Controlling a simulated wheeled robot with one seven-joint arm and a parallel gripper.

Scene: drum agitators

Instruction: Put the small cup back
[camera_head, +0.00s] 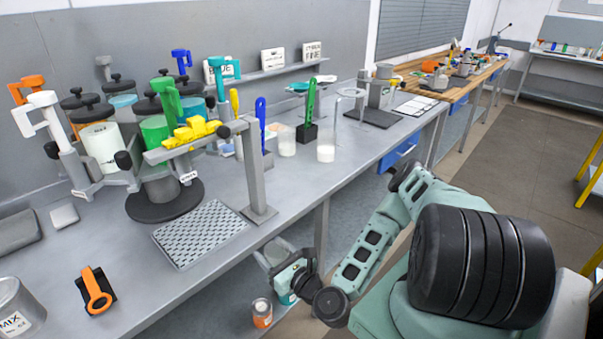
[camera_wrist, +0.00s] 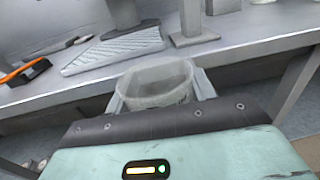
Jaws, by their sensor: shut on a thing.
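My gripper (camera_wrist: 160,92) is shut on a small translucent cup (camera_wrist: 152,80), with one finger on each side of it. The cup looks upright or slightly tilted, and its lower part is hidden by the gripper body. In the head view my gripper (camera_head: 280,262) is low, in front of the bench's front edge and apart from the bench. Two other clear cups stand on the bench: one (camera_head: 287,142) beside the blue-handled tool and one (camera_head: 326,153) nearer the front edge, with whitish contents.
The grey bench (camera_head: 330,185) has free room right of the post stand (camera_head: 256,180). A perforated tray (camera_head: 200,233), an orange-handled tool (camera_head: 97,292) and a MIX can (camera_head: 15,310) are to the left. An orange-labelled jar (camera_head: 262,313) stands below the bench.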

